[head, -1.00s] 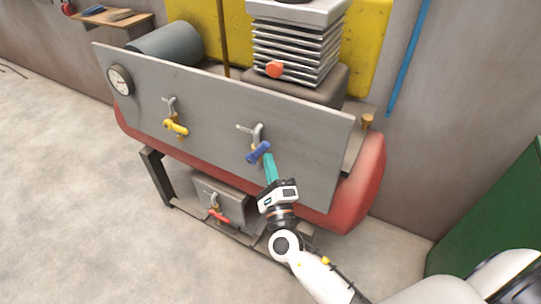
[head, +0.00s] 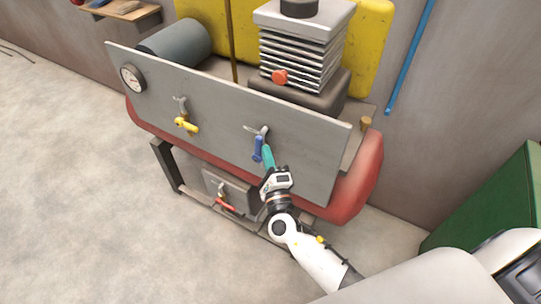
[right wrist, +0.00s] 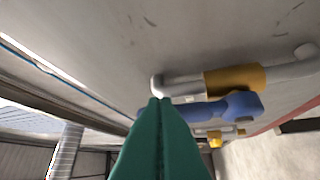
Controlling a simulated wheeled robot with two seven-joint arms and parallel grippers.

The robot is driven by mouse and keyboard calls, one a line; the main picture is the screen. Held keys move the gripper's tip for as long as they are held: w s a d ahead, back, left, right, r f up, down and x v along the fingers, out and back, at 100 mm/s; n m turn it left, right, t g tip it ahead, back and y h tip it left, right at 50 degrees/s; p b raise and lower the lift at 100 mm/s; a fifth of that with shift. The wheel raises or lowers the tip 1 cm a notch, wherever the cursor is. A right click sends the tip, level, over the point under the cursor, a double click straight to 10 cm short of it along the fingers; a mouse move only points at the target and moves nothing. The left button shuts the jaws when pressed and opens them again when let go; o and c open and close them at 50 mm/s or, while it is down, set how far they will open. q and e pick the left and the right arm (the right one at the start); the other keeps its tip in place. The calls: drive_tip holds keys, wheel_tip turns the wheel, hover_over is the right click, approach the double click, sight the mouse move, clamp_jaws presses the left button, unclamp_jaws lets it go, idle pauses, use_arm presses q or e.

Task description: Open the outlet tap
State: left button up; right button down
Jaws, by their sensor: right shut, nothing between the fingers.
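A grey panel (head: 225,115) carries two taps. The one on the right has a blue lever (head: 257,148), which hangs nearly straight down below its grey pipe; the one on the left has a yellow lever (head: 187,125), lying slantwise. A third tap with a red lever (head: 226,205) is low on a grey box. My right gripper (head: 267,154) is shut and empty, its teal fingers just right of the blue lever. In the right wrist view the blue lever (right wrist: 208,110) lies just beyond the shut fingertips (right wrist: 160,102); I cannot tell whether they touch. My left gripper is not in view.
A red tank (head: 358,180) sits behind the panel, with a gauge (head: 132,78) at the panel's left end. A finned grey block (head: 300,60) with an orange knob (head: 279,77) stands above. A green cabinet (head: 490,205) is at right. The floor at left is clear.

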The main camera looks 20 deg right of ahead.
drive_tip(key=shift+w+a+r, duration=0.2)
drive_tip(key=shift+w+r, duration=0.05)
drive_tip(key=shift+w, duration=0.05)
idle(0.6)
